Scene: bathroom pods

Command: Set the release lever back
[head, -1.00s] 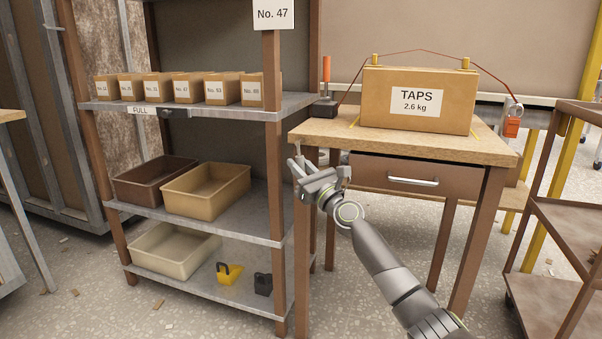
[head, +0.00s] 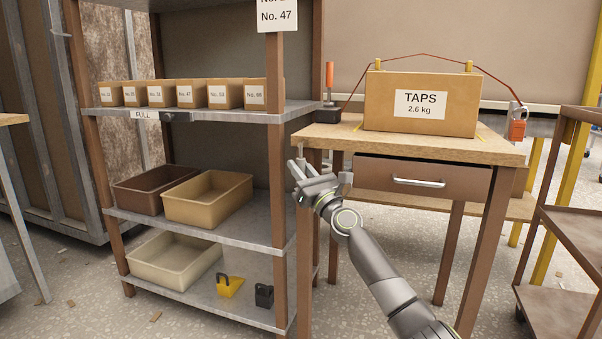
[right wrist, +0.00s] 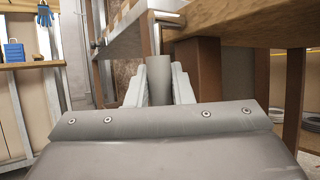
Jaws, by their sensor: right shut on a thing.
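A lever with a thin metal rod (head: 300,151) hangs at the left front corner of the wooden table, and I take it for the release lever. In the right wrist view its grey cylindrical grip (right wrist: 162,84) stands between the two fingers. My right gripper (head: 303,170) is shut on this grip, just below the tabletop corner. In the right wrist view the gripper (right wrist: 158,88) hides the grip's lower end. My left gripper is not in view.
A TAPS box (head: 420,104) stands on the table (head: 335,138), with a red cord over it. An orange-handled device (head: 328,92) is at the table's back left. Shelves (head: 250,232) with bins stand close left of my gripper; a brown cart (head: 575,230) is at right.

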